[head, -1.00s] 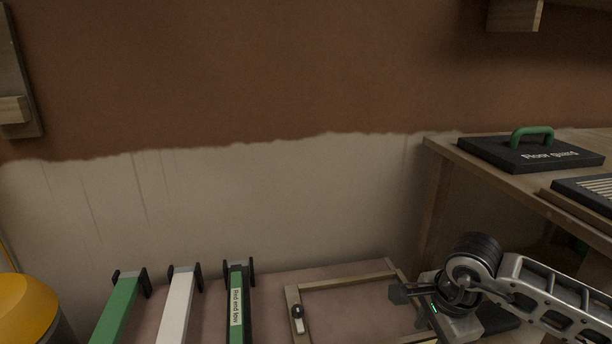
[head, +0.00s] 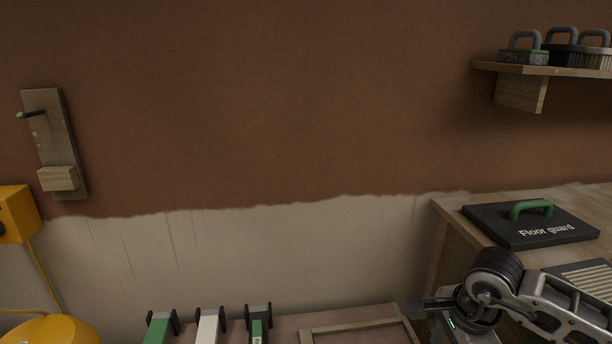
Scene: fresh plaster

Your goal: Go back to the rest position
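My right gripper (head: 424,308) is at the lower right in the head view, pointing left, in front of the wooden bench and over the right end of the low pinkish surface. One dark finger shows; the rest of the gripper is hidden by its own wrist and the picture's lower edge, so I cannot tell whether it is open. I see nothing held in it. My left gripper is not in view.
The wooden bench (head: 437,232) at right bears a black floor guard (head: 500,222) with a green handle. A shelf (head: 560,71) with several brushes hangs above. Green and white long-handled tools (head: 210,322) stand below. Yellow equipment (head: 50,330) is at left. The wall's middle is clear.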

